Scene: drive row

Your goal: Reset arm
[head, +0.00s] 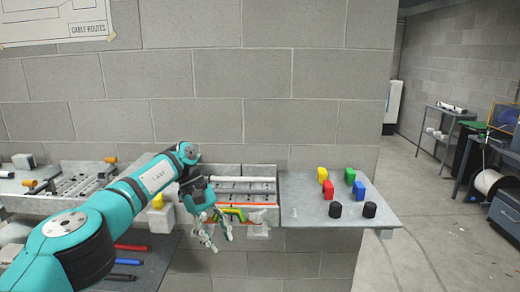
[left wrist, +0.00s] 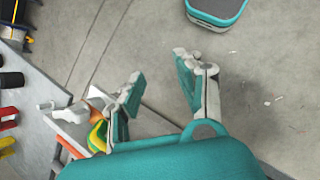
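My left arm, teal with dark joints, comes in from the lower left of the head view and reaches over the front of the bench. My left gripper (head: 219,241) hangs pointing down, just in front of the bench's front edge. In the left wrist view the two fingers of the left gripper (left wrist: 166,84) stand apart with bare floor between them, so it is open and empty. My right arm and right gripper do not show in either view.
The grey bench top (head: 305,213) holds coloured blocks, including a red block (head: 328,190), and two black cylinders, one here (head: 369,209). A tray (head: 240,171) with rods stands behind the gripper. A yellow-green item (head: 233,213) lies close to it. Floor (head: 425,220) is clear at right.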

